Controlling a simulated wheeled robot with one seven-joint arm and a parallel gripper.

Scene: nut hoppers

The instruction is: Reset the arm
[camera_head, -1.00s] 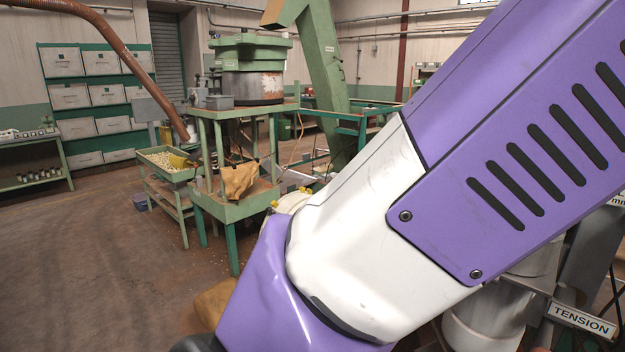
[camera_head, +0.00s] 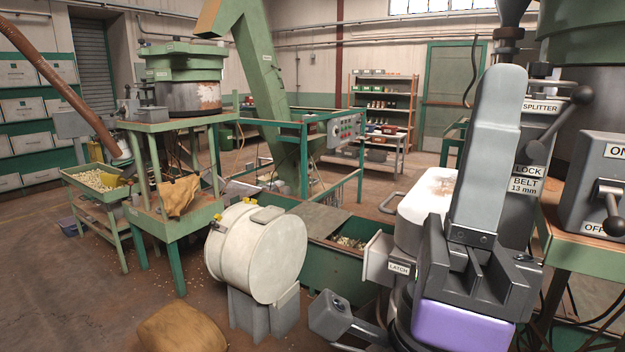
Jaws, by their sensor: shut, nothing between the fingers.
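My gripper (camera_head: 499,85) stands upright at the right of the head view, close to the camera. Its light grey fingers point up and are shut with nothing between them. Its dark grey body and purple housing are at the bottom. It covers part of the machine behind it, which has labels reading SPLITTER, LOCK and BELT 13 mm. I cannot tell how far the gripper is from that machine. The rest of my arm is mostly out of view.
A control box (camera_head: 607,188) with a lever stands at the far right. A white drum (camera_head: 256,252) on a grey stand is at centre, beside a green bin (camera_head: 345,270) of nuts. A brown sack (camera_head: 182,330) lies in front. Open floor is at left.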

